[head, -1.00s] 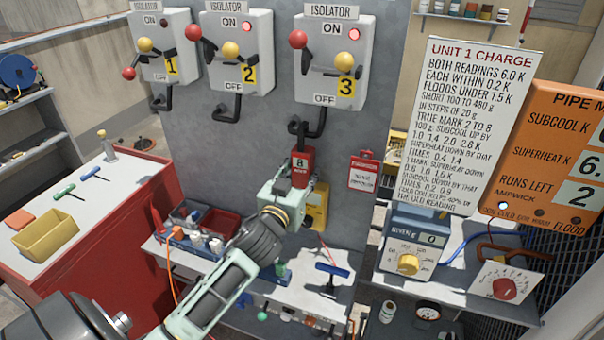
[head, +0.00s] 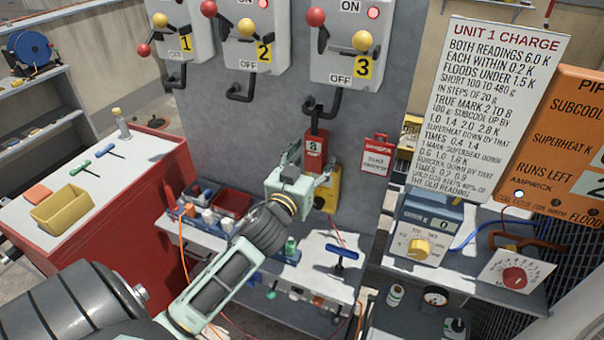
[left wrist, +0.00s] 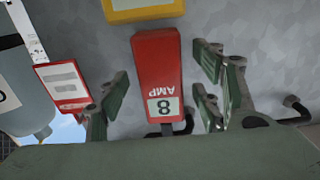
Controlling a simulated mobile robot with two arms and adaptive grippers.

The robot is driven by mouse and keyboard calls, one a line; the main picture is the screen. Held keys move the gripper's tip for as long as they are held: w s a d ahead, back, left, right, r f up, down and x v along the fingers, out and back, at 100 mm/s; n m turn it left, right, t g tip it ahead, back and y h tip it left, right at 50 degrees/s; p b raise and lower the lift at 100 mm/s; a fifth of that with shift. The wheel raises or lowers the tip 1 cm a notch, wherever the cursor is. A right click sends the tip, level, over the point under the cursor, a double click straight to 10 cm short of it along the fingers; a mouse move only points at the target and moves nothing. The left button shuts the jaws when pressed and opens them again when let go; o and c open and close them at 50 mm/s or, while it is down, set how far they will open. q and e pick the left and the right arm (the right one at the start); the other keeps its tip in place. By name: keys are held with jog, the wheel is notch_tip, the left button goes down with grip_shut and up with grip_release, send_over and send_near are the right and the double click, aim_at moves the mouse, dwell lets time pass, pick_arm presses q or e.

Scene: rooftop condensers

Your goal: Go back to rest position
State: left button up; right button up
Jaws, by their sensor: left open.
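My left gripper (head: 308,170) is open and empty in front of the grey panel, just below and to the left of the red padlock. The red padlock (head: 315,150), marked 8, hangs by its dark shackle under the isolator 3 box (head: 345,45). In the left wrist view, the padlock (left wrist: 158,70) appears upside down, marked 8 AMP, between the spread fingers (left wrist: 160,100), with a gap on each side. My right gripper is not in view.
A yellow box (head: 329,192) is mounted below the padlock. A red danger tag (head: 376,155) hangs to its right. A cluttered shelf (head: 315,275) lies under my left arm. A red cabinet (head: 130,220) stands left, and a charging scale (head: 425,232) sits right.

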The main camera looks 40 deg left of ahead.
pick_arm(q)
jog(key=v, duration=1)
jog(key=s+d+f+m+g+h, duration=0.1)
jog(key=s+d+f+g, duration=0.1)
jog(key=s+f+g, duration=0.35)
jog(key=s+d+f+g+h, duration=0.1)
jog(key=s+d+f+g, duration=0.15)
jog(key=f, duration=0.65)
jog(key=s+d+f+m+g+h, duration=0.1)
jog(key=s+d+f+m+g, duration=0.15)
jog(key=s+d, duration=0.35)
jog(key=s+d+f+m+g+h, duration=0.1)
jog(key=s+d+f+g+h, duration=0.2)
jog(key=s, duration=0.4)
notch_tip(320, 180, down, 28)
jog(key=s+g+y+b, duration=0.1)
jog(key=s+g, duration=0.1)
jog(key=s+a+f+b, duration=0.1)
jog(key=s+a+f, duration=0.1)
jog(key=s+f, duration=1.5)
jog(key=shift+a+f+m+g+y+b, duration=0.3)
jog(key=shift+f+m+g+b, duration=0.05)
jog(key=shift+f, duration=0.4)
